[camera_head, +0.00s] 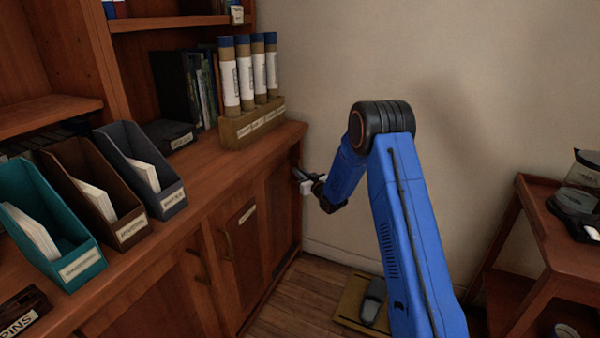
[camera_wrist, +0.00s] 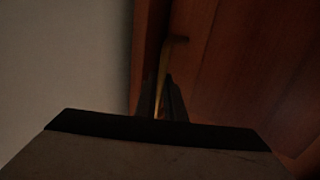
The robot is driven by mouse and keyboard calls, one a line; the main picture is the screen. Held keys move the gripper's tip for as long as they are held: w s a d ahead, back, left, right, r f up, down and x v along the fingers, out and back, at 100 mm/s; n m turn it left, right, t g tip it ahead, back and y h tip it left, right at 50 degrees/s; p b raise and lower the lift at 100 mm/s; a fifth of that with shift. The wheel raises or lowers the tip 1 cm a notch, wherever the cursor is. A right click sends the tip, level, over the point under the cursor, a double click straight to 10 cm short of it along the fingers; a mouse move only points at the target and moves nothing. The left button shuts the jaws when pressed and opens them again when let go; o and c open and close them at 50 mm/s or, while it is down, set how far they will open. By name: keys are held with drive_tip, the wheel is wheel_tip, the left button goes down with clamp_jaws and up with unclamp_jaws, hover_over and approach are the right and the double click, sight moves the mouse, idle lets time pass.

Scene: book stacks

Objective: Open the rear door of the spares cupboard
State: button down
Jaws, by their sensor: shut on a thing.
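The rear door (camera_head: 281,217) of the wooden cupboard is the panel at the far right end, near the wall. It looks flush with the front, though my gripper and the dim light hide part of its edge. In the wrist view the brown door (camera_wrist: 225,75) fills the right side. A brass handle (camera_wrist: 176,40) stands on it, its upper bend showing above my fingers. My gripper (camera_wrist: 160,98) is shut on this handle. In the head view my gripper (camera_head: 301,176) is at the upper part of the rear door, and the handle is hidden there.
File boxes (camera_head: 150,175) and a tube rack (camera_head: 252,125) stand on top. A wooden trolley (camera_head: 560,240) is at right.

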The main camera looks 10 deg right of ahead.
drive_tip(key=s+a, duration=1.2)
drive_tip(key=s, duration=0.4)
drive_tip(key=shift+s, duration=0.25)
drive_tip(key=c, duration=1.8)
unclamp_jaws()
drive_tip(key=shift+c, duration=0.2)
drive_tip(key=shift+s+d, duration=0.1)
